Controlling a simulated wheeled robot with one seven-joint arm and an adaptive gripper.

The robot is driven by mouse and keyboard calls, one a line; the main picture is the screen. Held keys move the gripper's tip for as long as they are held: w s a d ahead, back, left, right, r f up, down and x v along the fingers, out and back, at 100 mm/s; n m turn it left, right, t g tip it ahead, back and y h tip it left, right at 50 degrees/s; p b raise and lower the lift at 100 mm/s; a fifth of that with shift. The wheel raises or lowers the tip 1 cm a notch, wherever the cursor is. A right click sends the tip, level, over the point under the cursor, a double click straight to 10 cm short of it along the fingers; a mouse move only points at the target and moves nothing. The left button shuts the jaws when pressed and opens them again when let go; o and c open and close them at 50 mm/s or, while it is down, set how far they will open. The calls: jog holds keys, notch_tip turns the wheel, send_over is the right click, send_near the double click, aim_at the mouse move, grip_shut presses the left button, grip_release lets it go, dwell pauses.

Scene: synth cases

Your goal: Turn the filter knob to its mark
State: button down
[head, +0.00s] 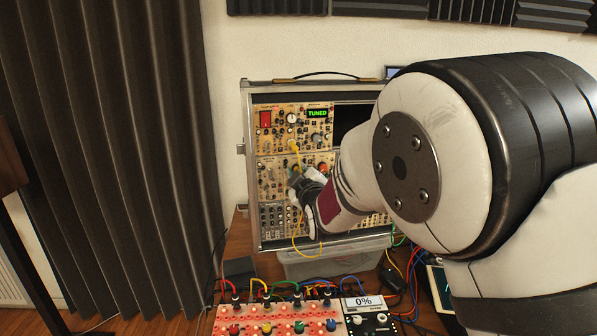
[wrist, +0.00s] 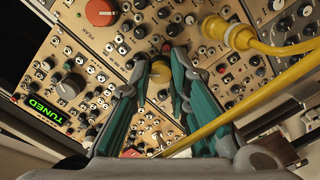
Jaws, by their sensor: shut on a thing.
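The synth case (head: 247,140) stands upright on the table, its tan panels full of knobs and jacks. My gripper (head: 297,181) reaches the middle row of its panels, and my arm hides much of the right side. In the wrist view my gripper's teal fingers (wrist: 160,65) are closed around a small yellow-topped knob (wrist: 160,71), which I take to be the filter knob. The fingers hide its sides. I cannot make out its mark or which way its pointer faces.
A yellow cable plug (wrist: 240,36) sits beside the fingers, its cable crossing close to my gripper. A large red knob (wrist: 100,12) and a grey knob (wrist: 68,86) are nearby. A small screen (head: 317,113) reads TUNED. A box with coloured knobs (head: 285,322) stands in front.

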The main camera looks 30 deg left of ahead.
jog(key=n+p, duration=0.1)
jog(key=n, duration=0.3)
jog(key=shift+s+a+p, duration=0.1)
jog(key=shift+s+p, duration=0.05)
jog(key=shift+p, duration=0.15)
jog(key=shift+f+n+p, duration=0.1)
jog(key=shift+n+p, duration=0.65)
jog(key=shift+n, duration=1.25)
jog(key=c, duration=1.5)
grip_release()
jog(key=shift+s+d, duration=0.2)
jog(key=shift+d, duration=0.05)
jog(key=v, duration=1.1)
jog(key=shift+s, duration=0.25)
